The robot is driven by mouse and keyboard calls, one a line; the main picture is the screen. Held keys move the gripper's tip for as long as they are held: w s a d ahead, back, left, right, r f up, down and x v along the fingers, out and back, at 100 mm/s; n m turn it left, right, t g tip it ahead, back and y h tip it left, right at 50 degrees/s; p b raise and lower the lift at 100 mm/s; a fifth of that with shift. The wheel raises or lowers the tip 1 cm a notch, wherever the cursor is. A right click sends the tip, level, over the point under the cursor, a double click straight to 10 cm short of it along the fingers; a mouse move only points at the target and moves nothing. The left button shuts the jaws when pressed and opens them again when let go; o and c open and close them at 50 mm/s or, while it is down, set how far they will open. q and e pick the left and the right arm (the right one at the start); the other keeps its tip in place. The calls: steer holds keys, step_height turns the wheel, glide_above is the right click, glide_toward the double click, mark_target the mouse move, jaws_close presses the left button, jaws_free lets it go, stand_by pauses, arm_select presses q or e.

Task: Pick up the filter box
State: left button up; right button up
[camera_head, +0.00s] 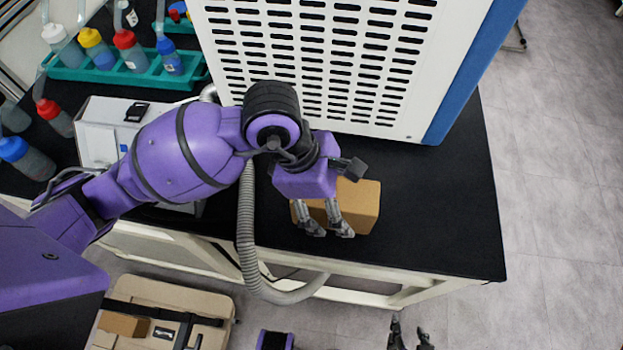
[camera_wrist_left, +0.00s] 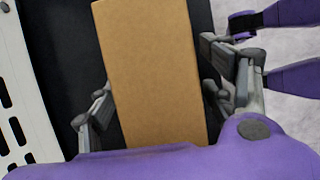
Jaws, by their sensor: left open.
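The filter box, a plain brown cardboard box (camera_head: 362,203), lies on the black bench top near its front edge. My left gripper (camera_head: 327,230) is over the box's left part, pointing down, and partly hides it. In the left wrist view the brown box (camera_wrist_left: 155,75) fills the middle, between the two fingers of my open left gripper (camera_wrist_left: 158,80). The fingers are close to the box's sides; I cannot tell whether they touch. My right gripper (camera_head: 411,334) is at the bottom edge of the head view, fingers apart and empty, in front of the bench.
A white vented machine (camera_head: 330,60) with a blue edge stands behind the box. A grey hose (camera_head: 246,225) hangs over the bench edge left of it. A teal rack (camera_head: 130,72) with bottles stands back left. An open case (camera_head: 175,300) is on the floor. The bench's right end is clear.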

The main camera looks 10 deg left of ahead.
arm_select(q)
steer(key=shift+w+r, duration=0.1)
steer(key=shift+r, duration=0.05)
steer(key=shift+c, duration=0.5)
steer(key=c, duration=1.6)
steer(key=shift+o, duration=0.2)
steer(key=shift+r, duration=0.1)
